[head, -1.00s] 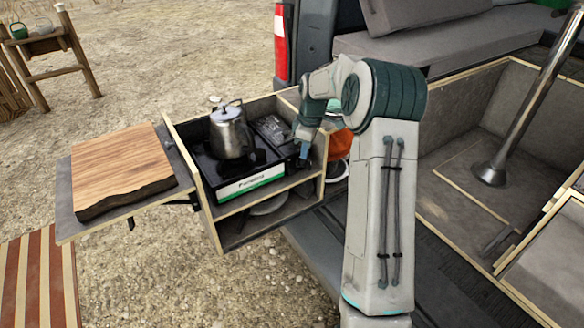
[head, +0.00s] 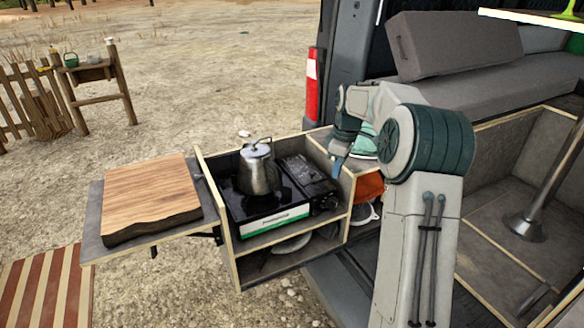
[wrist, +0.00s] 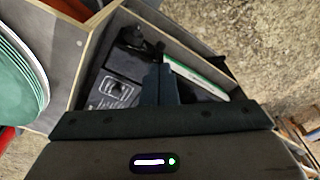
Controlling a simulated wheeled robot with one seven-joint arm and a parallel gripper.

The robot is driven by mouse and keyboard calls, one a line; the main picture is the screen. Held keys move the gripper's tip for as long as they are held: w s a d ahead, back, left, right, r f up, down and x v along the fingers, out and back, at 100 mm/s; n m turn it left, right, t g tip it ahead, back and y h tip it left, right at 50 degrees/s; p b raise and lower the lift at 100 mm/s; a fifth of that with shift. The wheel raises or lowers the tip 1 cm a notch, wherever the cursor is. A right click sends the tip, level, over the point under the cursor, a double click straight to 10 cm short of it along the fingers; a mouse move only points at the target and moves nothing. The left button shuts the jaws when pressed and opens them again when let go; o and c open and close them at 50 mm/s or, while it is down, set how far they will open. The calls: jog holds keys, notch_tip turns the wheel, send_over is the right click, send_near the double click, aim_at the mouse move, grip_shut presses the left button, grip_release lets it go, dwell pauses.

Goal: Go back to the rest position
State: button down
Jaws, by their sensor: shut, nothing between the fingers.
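My gripper (wrist: 160,84) is shut and empty in the wrist view, its two fingers pressed together above the stove's right end. In the head view my gripper (head: 337,172) hangs at the right edge of the stove compartment, partly hidden by my own arm. The camping stove (head: 270,215) sits in the pull-out kitchen box (head: 240,265). A steel kettle (head: 259,172) stands upright on the stove, apart from my gripper.
A wooden cutting board (head: 150,198) lies on the side shelf at left. Green plates (wrist: 18,85) are stacked close beside my gripper; they also show behind my arm (head: 364,143). The van's grey cushions (head: 470,45) are behind. Open ground lies beyond the box.

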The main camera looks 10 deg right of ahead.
jog(key=s+a+r+m+h, duration=0.1)
jog(key=s+a+r+m, duration=0.1)
jog(key=s+a+r, duration=0.35)
jog(key=s+a+f+m, duration=0.1)
jog(key=s+a+m, duration=0.1)
jog(key=s, duration=0.7)
jog(key=s+a+f+m+t, duration=0.1)
jog(key=s+m, duration=0.3)
jog(key=s, duration=0.5)
jog(key=s+a+f+m+t, duration=0.1)
jog(key=s+a, duration=0.3)
jog(key=s, duration=0.6)
jog(key=shift+f+m, duration=0.5)
jog(key=shift+m, duration=0.4)
